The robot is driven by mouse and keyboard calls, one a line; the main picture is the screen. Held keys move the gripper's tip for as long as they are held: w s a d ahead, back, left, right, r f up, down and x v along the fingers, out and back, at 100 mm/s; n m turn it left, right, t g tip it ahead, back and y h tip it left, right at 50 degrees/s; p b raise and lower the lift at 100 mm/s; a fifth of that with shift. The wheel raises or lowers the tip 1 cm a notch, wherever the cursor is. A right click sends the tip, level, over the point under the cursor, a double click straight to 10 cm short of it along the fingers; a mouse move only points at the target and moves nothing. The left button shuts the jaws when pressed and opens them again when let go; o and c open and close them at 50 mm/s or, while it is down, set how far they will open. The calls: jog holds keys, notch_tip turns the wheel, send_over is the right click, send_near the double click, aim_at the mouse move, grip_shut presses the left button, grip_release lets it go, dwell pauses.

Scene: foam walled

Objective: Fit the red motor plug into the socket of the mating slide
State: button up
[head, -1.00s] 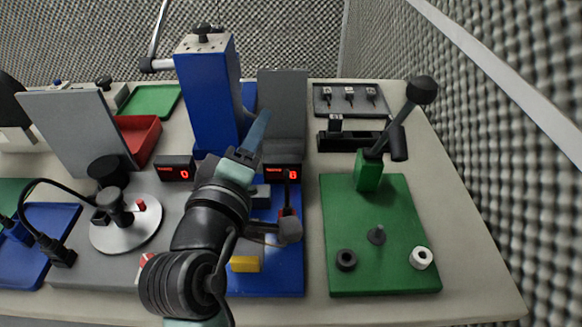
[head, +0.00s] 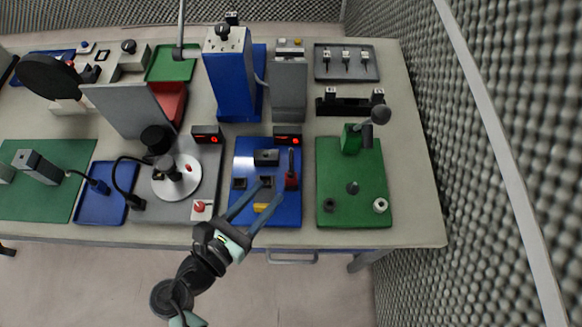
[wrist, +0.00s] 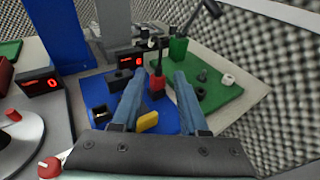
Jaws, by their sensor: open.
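A red piece with a black upright lever (head: 291,181) stands at the right of the blue plate (head: 292,214); it also shows in the wrist view (wrist: 158,86). I cannot tell for sure whether it is the motor plug or part of the slide. A dark block (head: 266,157), small dark sockets (head: 239,183) and a yellow block (head: 261,207) are on the same plate. My gripper (head: 272,190) is open and empty, its fingers reaching over the plate's front part; in the wrist view the red piece appears beyond and between the fingers (wrist: 160,74). No clear mating is visible.
A green plate (head: 340,210) with pegs and a lever lies right. A grey plate with a round disc (head: 188,190) lies left. A blue tower (head: 228,75) and grey block (head: 289,85) stand behind. The foam wall (head: 480,200) bounds the right side.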

aim_at(291, 176)
jog(key=p+x, duration=0.1)
jog(key=x, duration=1.1)
jog(key=shift+w+d+f, duration=0.15)
jog(key=shift+w, duration=0.2)
grip_shut()
dwell(0.9)
